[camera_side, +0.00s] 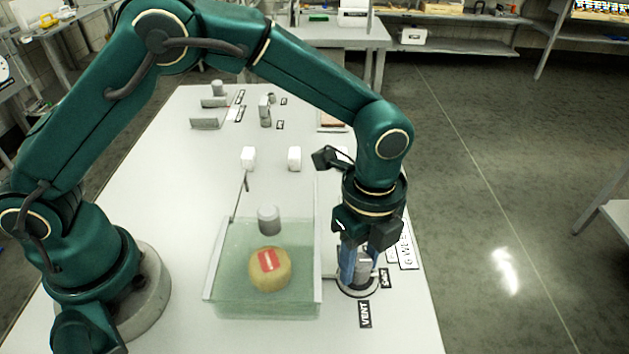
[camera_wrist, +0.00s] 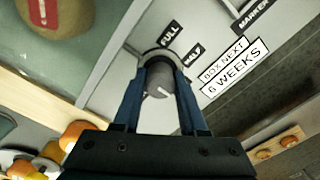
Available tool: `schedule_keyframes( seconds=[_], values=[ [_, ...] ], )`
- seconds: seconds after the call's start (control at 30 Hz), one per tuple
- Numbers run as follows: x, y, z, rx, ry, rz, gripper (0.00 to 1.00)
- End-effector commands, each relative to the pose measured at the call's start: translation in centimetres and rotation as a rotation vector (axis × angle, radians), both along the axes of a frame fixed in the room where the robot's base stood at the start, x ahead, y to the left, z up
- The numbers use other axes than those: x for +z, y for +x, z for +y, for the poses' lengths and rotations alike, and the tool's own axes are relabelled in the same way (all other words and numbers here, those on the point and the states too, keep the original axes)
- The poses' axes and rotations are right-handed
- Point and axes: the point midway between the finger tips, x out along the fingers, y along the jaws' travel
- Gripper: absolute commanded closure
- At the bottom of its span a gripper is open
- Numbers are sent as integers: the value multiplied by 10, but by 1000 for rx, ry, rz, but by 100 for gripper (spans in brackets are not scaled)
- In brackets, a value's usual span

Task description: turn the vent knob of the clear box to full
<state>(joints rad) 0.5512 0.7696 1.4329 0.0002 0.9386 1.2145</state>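The clear box (camera_side: 216,262) stands on the table with greenish see-through walls and a cheese wheel (camera_side: 284,281) with a red label inside; the wheel also shows at the top left of the wrist view (camera_wrist: 60,20). The grey vent knob (camera_wrist: 159,82) is on a round base right of the box, near the VENT label (camera_side: 364,314). A white pointer mark shows on it. The FULL label (camera_wrist: 170,34) and a second small label (camera_wrist: 192,55) lie beside the base. My gripper (camera_wrist: 160,80) points down with its blue fingers on both sides of the knob, no clear gap showing.
White signs (camera_wrist: 232,68) about the box and 6 weeks lie right of the knob, near the table edge. A grey cylinder (camera_side: 268,220) is at the box's far end. Two white blocks (camera_side: 294,158) stand farther back. The table's middle left is clear.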

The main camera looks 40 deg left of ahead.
Motion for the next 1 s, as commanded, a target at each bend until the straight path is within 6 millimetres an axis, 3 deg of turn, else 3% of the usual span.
schedule_keyframes(
  seconds=[0.47, 1.0],
  values=[
    [1, 0, 0, 146, 0, 1, 100],
    [1, -1, 0, 641, 0, 1, 100]
  ],
)
